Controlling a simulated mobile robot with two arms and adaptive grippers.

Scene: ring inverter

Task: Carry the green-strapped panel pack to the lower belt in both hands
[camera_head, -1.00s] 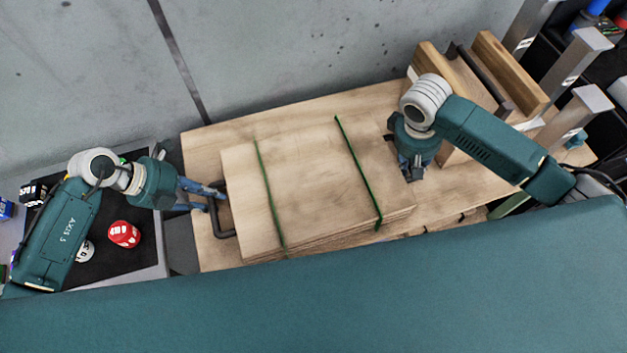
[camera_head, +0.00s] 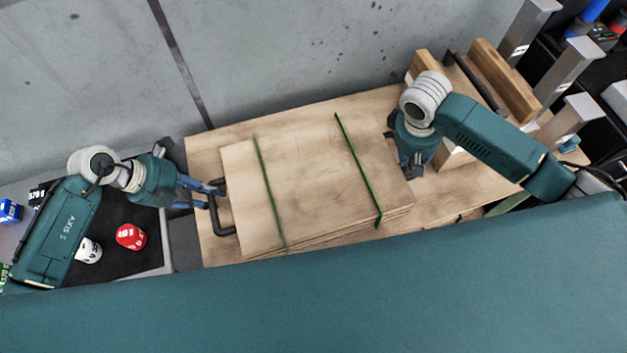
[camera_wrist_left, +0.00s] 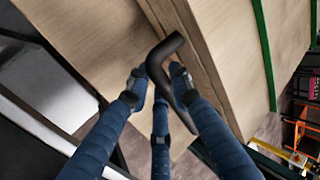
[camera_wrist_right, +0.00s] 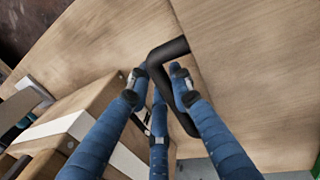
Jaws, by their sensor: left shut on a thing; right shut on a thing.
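The panel pack (camera_head: 310,185) is a stack of pale wooden sheets with two green straps (camera_head: 357,170). It shows in the middle of the head view, over a larger wooden surface. A dark handle (camera_head: 216,217) sticks out at its left end. My left gripper (camera_head: 215,192) is shut on this handle, and the left wrist view shows the fingers around the dark bar (camera_wrist_left: 165,58). My right gripper (camera_head: 412,168) is at the pack's right end. In the right wrist view its fingers are shut on another dark handle (camera_wrist_right: 168,52). The lower belt cannot be made out for certain.
Wooden blocks (camera_head: 505,80) and grey metal posts (camera_head: 568,65) stand at the right. At the left a dark tray (camera_head: 120,262) holds a red item (camera_head: 131,237) and a white one (camera_head: 89,250).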

